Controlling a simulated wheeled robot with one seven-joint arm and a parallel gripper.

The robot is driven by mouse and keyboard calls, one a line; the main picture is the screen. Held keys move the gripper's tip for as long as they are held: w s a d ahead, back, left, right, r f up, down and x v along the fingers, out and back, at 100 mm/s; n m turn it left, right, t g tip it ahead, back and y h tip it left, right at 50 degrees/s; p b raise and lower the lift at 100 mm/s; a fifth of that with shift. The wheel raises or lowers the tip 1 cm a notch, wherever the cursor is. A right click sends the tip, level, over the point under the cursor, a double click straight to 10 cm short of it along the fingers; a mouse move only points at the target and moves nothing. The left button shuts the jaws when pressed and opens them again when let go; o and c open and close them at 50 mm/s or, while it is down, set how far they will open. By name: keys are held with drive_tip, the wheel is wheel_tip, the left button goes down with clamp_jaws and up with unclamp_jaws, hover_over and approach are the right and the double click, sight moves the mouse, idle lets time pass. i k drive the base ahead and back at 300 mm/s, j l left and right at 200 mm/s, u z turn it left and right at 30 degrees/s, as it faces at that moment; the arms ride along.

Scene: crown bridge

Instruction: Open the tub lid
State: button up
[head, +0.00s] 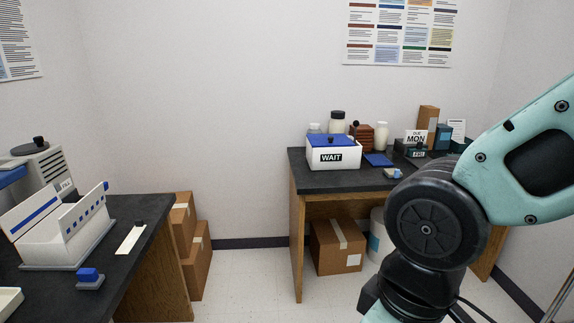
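A white tub labelled WAIT (343,165) stands on the right-hand dark-topped table (308,185), near its front left corner. A blue lid (322,139) lies across its top and looks closed. A small dark knob shows by the lid's right side; I cannot tell whether it belongs to the lid. My teal and black arm fills the right of the head view, in front of the table's right part. My gripper is outside the picture, so its state and its distance from the tub are hidden.
A left table (150,222) carries a white slotted rack (86,237) and a blue-topped block (89,276). Cartons (195,255) stand beside it. Floor between the tables is clear.

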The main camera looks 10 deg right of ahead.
sight(335, 139)
drive_tip(key=i+l, duration=0.15)
drive_tip(key=i, duration=0.6)
drive_tip(key=i+l+z, duration=0.15)
drive_tip(key=i, duration=0.55)
